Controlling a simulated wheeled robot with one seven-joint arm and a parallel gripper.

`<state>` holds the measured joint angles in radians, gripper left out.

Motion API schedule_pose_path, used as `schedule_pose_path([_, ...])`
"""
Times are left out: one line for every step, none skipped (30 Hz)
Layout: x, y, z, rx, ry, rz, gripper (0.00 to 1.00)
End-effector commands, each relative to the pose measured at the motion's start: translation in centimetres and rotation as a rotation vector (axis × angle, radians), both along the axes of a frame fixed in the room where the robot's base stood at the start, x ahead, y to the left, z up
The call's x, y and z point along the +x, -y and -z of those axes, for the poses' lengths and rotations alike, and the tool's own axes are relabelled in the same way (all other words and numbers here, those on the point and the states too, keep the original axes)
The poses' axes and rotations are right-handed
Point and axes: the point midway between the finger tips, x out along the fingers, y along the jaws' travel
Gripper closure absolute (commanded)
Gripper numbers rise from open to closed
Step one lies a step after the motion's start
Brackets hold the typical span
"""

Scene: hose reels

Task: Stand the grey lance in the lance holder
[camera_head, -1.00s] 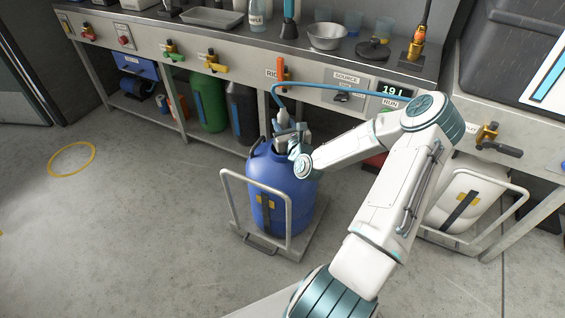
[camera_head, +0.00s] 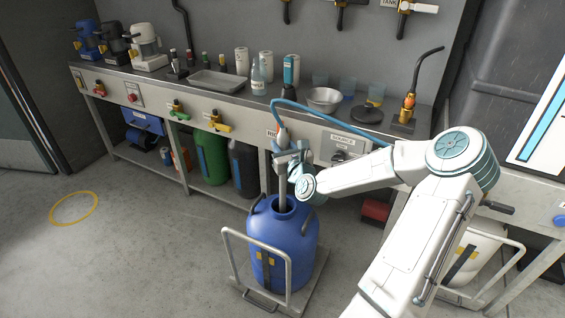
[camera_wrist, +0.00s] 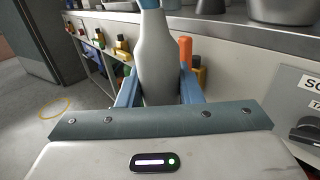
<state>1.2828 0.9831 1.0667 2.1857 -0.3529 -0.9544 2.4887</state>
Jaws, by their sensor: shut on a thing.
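The grey lance (camera_head: 282,137) is upright in my gripper (camera_head: 292,160), with a blue hose (camera_head: 330,115) running from its top to the right. Its lower tube reaches down into the open mouth of the blue drum (camera_head: 283,240); how deep it goes is hidden. In the wrist view the lance's grey body (camera_wrist: 158,60) stands between my two blue fingers, which are shut on it. I cannot tell for certain which thing is the lance holder.
The drum stands on a trolley with a grey handle frame (camera_head: 231,245). The floor at left is clear.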

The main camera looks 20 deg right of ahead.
Motion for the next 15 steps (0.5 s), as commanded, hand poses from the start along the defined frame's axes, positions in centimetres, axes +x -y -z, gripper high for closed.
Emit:
schedule_pose_path([0.0,0.1,-2.5,-0.003,0.005,0.002,1.00])
schedule_pose_path([0.0,0.1,-3.4,-0.003,0.005,0.002,1.00])
schedule_pose_path([0.0,0.1,-4.6,-0.004,0.005,0.002,1.00])
schedule_pose_path([0.0,0.1,-5.4,-0.003,0.004,0.002,1.00])
schedule_pose_path([0.0,0.1,-6.2,-0.003,0.005,0.002,1.00])
schedule_pose_path([0.0,0.1,-7.2,-0.004,0.004,0.002,1.00])
schedule_pose_path([0.0,0.1,-7.9,-0.002,0.003,0.001,1.00])
schedule_pose_path([0.0,0.1,-8.5,-0.002,0.004,0.002,1.00])
schedule_pose_path([0.0,0.1,-9.3,-0.002,0.004,0.001,1.00])
schedule_pose_path([0.0,0.1,-9.8,-0.002,0.003,0.001,1.00])
schedule_pose_path([0.0,0.1,-10.3,-0.002,0.003,0.002,1.00])
schedule_pose_path([0.0,0.1,-10.8,-0.001,0.004,0.002,1.00])
schedule_pose_path([0.0,0.1,-11.2,-0.001,0.003,0.002,1.00])
schedule_pose_path([0.0,0.1,-11.5,0.000,0.002,0.001,1.00])
schedule_pose_path([0.0,0.1,-11.9,-0.001,0.002,0.001,1.00])
